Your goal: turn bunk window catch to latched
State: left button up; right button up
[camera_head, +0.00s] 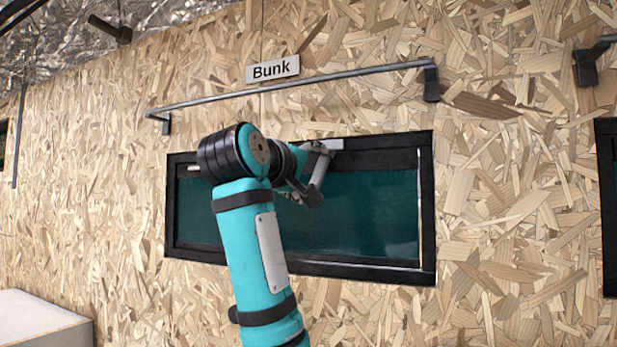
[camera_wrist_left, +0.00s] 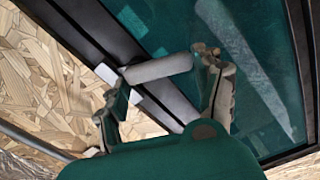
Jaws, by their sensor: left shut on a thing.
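The bunk window (camera_head: 370,220) is a dark green pane in a black frame, under the "Bunk" sign (camera_head: 272,69). My left gripper (camera_head: 316,172) is at the window's top edge in the head view, its arm crossing the left part of the pane. In the left wrist view my left gripper (camera_wrist_left: 165,100) has one finger on each side of the catch (camera_wrist_left: 158,69), a pale grey lever by the black frame bar. The gripper is shut on the catch. The lever lies across between the fingers; whether it is latched I cannot tell. My right gripper is not in view.
A grey rail (camera_head: 300,85) runs along the chipboard wall (camera_head: 500,190) just above the window. Another dark frame (camera_head: 609,210) is at the right edge. A pale box-like surface (camera_head: 40,325) is at the lower left. The wall below the window is clear.

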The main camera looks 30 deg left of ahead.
pick_arm(q)
jog(key=shift+d+f+n+b, duration=0.15)
jog(key=shift+d+n+b, duration=0.05)
jog(key=shift+n, duration=0.95)
jog(key=shift+d+f+n+b, duration=0.1)
jog(key=shift+d+n+b, duration=0.1)
jog(key=shift+n, duration=0.95)
jog(key=o, duration=1.2)
jog(key=s, duration=1.2)
jog(key=shift+d, duration=0.35)
jog(key=shift+f, duration=0.1)
